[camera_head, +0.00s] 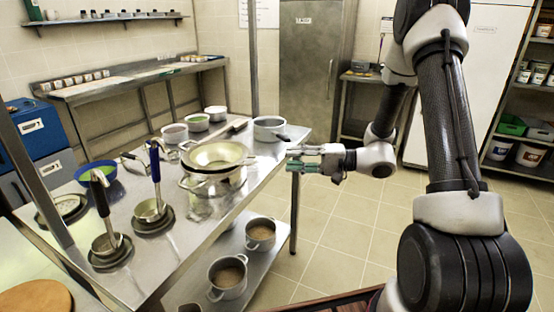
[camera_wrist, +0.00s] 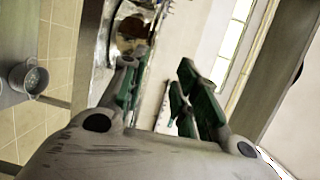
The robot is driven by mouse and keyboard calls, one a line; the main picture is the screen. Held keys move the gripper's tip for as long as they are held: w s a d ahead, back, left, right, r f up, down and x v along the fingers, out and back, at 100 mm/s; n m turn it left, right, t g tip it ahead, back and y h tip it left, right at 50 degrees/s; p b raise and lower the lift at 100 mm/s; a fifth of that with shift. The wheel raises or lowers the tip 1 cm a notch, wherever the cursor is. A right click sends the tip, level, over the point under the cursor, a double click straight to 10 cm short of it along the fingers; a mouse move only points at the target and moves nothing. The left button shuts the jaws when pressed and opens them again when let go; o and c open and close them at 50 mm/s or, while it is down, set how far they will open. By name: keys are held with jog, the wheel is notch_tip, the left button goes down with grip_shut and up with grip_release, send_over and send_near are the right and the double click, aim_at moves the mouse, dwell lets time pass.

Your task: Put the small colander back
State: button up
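A wide, shallow metal bowl that looks like a colander (camera_head: 216,154) sits on top of a shiny stockpot (camera_head: 216,184) on the steel table. Its holes are too small to make out, so I cannot tell for sure that it is the small colander. My gripper (camera_head: 290,160) is at the table's right edge, to the right of this bowl and apart from it. In the wrist view my gripper (camera_wrist: 158,72) has its green-padded fingers spread, with nothing seen held between them. Shiny round metalware (camera_wrist: 133,28) shows beyond the left finger.
A pan with a dark handle (camera_head: 268,126) stands behind my gripper on the steel table (camera_head: 180,235). Two pots (camera_head: 228,276) are on the lower shelf. The tiled floor at right is clear.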

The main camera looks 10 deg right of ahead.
jog(key=s+d+r+n+g+h, duration=0.1)
jog(key=s+r+n+g+h, duration=0.2)
jog(key=s, duration=0.6)
jog(key=s+d+r+n+g+h, duration=0.1)
jog(key=s+r+g+h, duration=0.25)
jog(key=s, duration=0.55)
jog(key=s+d+r+t+h, duration=0.2)
jog(key=s+d+r+h, duration=0.2)
jog(key=d, duration=0.3)
jog(key=s+d+r+t+h, duration=0.3)
jog(key=s+d+h, duration=0.1)
jog(key=d+h, duration=0.2)
jog(key=shift+d+r, duration=0.4)
jog(key=shift+d, duration=0.45)
